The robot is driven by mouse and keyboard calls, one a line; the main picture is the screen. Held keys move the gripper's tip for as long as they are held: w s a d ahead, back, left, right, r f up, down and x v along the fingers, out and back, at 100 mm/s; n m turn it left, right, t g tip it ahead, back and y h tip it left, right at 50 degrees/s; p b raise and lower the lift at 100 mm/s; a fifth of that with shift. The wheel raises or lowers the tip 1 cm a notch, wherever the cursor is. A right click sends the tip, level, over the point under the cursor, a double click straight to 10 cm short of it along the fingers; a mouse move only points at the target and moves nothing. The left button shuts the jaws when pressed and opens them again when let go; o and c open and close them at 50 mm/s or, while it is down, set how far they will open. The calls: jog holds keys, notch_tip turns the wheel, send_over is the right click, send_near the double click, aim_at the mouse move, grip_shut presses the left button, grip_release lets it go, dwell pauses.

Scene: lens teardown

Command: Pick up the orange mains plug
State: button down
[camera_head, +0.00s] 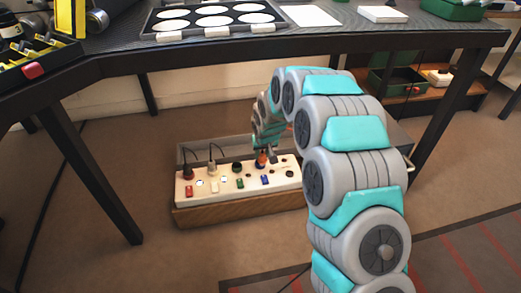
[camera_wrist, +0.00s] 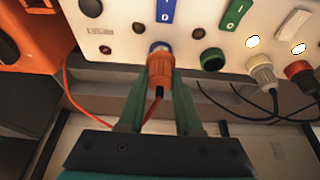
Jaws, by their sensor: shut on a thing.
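The orange mains plug (camera_wrist: 160,66) sits at the edge of the white power strip (camera_wrist: 125,30) in the wrist view, with its blue-grey face against a socket. A cord runs from its near end. My gripper (camera_wrist: 160,75) has its two green fingers on either side of the plug and is shut on it. In the head view, the orange plug (camera_head: 262,159) shows small at the back of the strip (camera_head: 215,190), below my gripper (camera_head: 268,152). How deep the plug sits in the socket cannot be told.
White (camera_wrist: 262,72), red (camera_wrist: 297,70) and dark green (camera_wrist: 212,60) plugs stand along the same strip. An orange thing (camera_wrist: 35,60) is at the left of the wrist view. The dark tabletop (camera_head: 300,45) is above my arm, with a table leg (camera_head: 90,170) at left.

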jog(key=s+d+r+p, duration=0.1)
jog(key=s+d, duration=0.2)
jog(key=s, duration=0.9)
jog(key=shift+s+d+r, duration=0.15)
jog(key=shift+s+d, duration=0.05)
jog(key=shift+d, duration=0.1)
dwell(0.3)
